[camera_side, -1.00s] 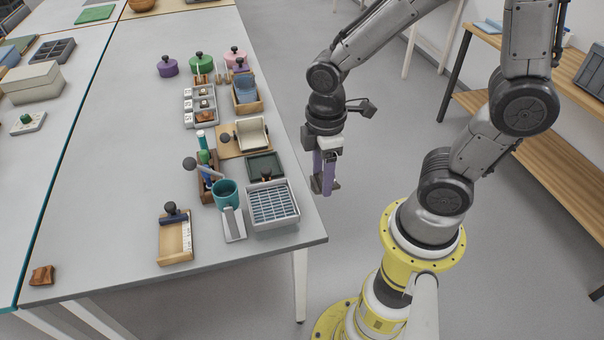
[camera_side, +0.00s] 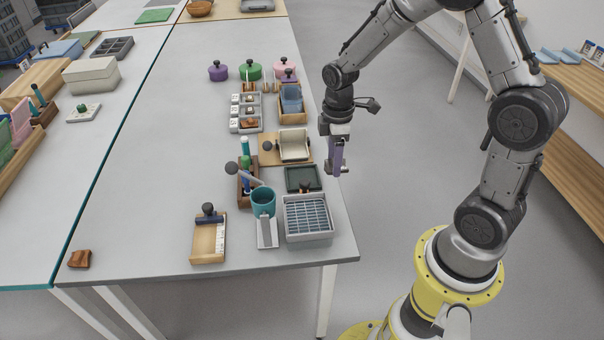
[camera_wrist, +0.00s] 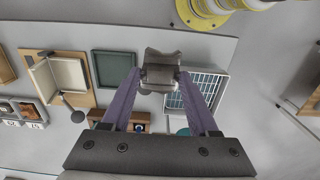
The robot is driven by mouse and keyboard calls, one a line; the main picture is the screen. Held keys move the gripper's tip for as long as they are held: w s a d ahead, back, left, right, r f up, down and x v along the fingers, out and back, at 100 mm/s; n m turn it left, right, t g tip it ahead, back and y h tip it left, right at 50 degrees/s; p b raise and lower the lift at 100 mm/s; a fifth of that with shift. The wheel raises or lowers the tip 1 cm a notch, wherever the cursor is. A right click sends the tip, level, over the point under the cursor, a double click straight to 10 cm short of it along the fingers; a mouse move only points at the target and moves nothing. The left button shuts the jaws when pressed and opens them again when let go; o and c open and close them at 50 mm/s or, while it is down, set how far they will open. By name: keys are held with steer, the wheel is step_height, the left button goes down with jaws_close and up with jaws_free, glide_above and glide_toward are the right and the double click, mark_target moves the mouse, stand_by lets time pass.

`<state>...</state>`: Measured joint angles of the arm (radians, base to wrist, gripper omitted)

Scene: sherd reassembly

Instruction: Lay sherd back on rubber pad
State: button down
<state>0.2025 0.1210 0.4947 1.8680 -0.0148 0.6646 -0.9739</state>
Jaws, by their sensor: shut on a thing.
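In the side view the sherd is small and hard to make out at the fingertips. The rubber pad looks to be the dark green square with a raised dark rim (camera_side: 303,179). It lies on the table to the left of my gripper. In the wrist view the pad (camera_wrist: 115,68) is left of the sherd and its bare middle shows.
A grey tray with a blue grid (camera_side: 308,218) stands in front of the pad, with a small dark brown piece (camera_side: 305,188) between them. A teal mug (camera_side: 263,203) and tool holder (camera_side: 248,185) stand left. A cream cradle on a board (camera_side: 294,145) is behind.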

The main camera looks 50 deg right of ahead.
steer(key=w+f, duration=0.2)
steer(key=w, duration=0.1)
steer(key=w+d+f, duration=0.1)
steer(key=w+f, duration=0.2)
steer(key=w, duration=0.1)
steer(key=w+d+f, duration=0.1)
steer(key=w+f, duration=0.2)
steer(key=w, duration=0.1)
steer(key=shift+d, duration=0.1)
steer(key=shift+w+d+f, duration=0.1)
steer(key=shift+w+f, duration=0.4)
steer(key=shift+f, duration=1.7)
steer(key=shift+f, duration=0.1)
steer(key=shift+c, duration=2.2)
jaws_free()
step_height(320, 180, up, 12)
steer(key=shift+r, duration=0.25)
